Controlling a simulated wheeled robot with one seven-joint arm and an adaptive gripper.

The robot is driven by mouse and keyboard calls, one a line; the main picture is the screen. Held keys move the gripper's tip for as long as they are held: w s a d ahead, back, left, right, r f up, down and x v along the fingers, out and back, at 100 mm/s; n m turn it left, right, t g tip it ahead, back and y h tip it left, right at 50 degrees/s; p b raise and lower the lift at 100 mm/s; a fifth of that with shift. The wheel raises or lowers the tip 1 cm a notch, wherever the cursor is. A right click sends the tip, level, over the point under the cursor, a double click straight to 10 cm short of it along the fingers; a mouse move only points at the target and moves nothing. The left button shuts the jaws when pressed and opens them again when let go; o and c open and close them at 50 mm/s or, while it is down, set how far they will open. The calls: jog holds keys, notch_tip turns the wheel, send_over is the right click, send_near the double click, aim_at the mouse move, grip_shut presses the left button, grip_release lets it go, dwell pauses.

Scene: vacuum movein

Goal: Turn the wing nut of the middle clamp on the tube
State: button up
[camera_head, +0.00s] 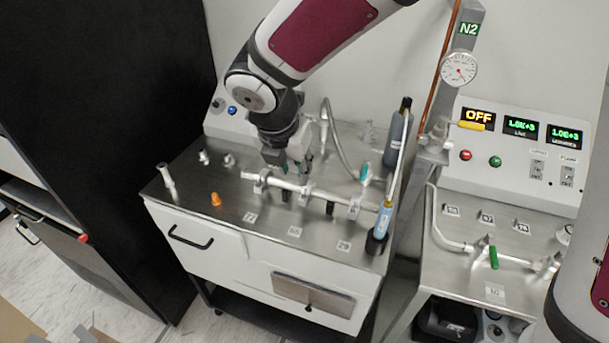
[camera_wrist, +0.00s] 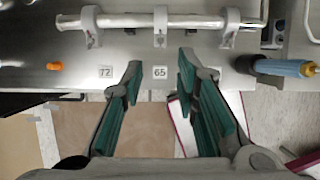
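A pale horizontal tube (camera_head: 325,195) runs above the steel bench top, held by three grey clamps. The middle clamp (camera_head: 305,192) stands behind the label 65; it also shows at the top of the wrist view (camera_wrist: 160,24). I cannot clearly make out its wing nut. My gripper (camera_head: 289,165) is above the bench, near the tube's left half. In the wrist view my gripper (camera_wrist: 157,70) has its two green-padded fingers spread apart with nothing between them. The middle clamp lies beyond the fingertips, roughly centred between them. The fingers do not appear to touch it.
The left clamp (camera_wrist: 90,24) and right clamp (camera_wrist: 229,26) flank the middle one. An orange knob (camera_head: 216,199) sits at left. A blue-and-black cylinder (camera_head: 382,222) stands at the bench's right end. A grey hose (camera_head: 341,145) arches behind the tube. The bench's front strip is mostly clear.

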aim_at(303, 193)
jog(key=b+x, duration=0.1)
jog(key=x, duration=1)
jog(key=shift+f, duration=0.3)
grip_shut()
